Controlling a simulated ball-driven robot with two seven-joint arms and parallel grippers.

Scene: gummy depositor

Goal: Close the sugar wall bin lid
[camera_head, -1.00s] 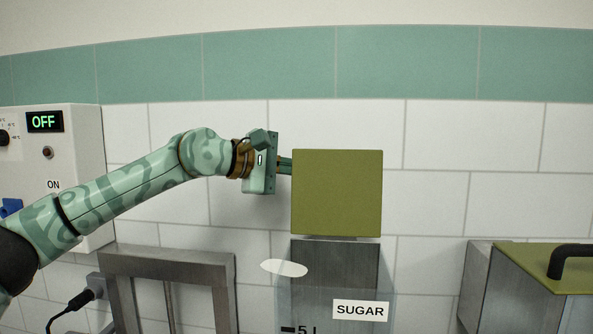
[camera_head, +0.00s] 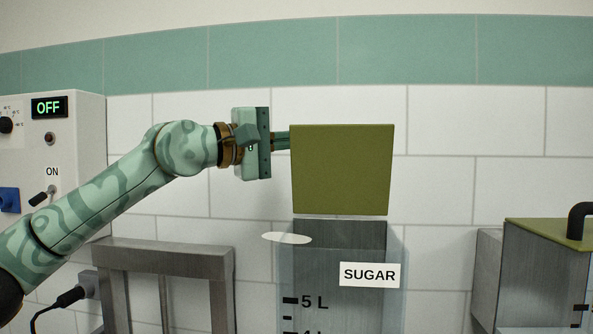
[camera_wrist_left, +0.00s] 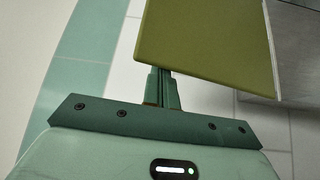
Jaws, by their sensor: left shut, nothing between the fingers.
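The sugar bin (camera_head: 345,300) is a clear wall bin with a SUGAR label, and its top is open. Its olive-green lid (camera_head: 341,170) stands raised, close to upright, above the back of the bin. My left gripper (camera_head: 284,140) is shut and empty at the lid's upper left edge, its fingertips partly hidden by the lid. In the left wrist view the shut fingers (camera_wrist_left: 163,90) reach toward the lid (camera_wrist_left: 205,45), at its edge or behind it; I cannot tell whether they touch. My right gripper is not in view.
A control box (camera_head: 50,150) with an OFF display is on the left wall. A metal frame (camera_head: 165,255) stands left of the bin. Another bin with a green lid (camera_head: 550,233) and black handle is at the right. Open wall lies between the two bins.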

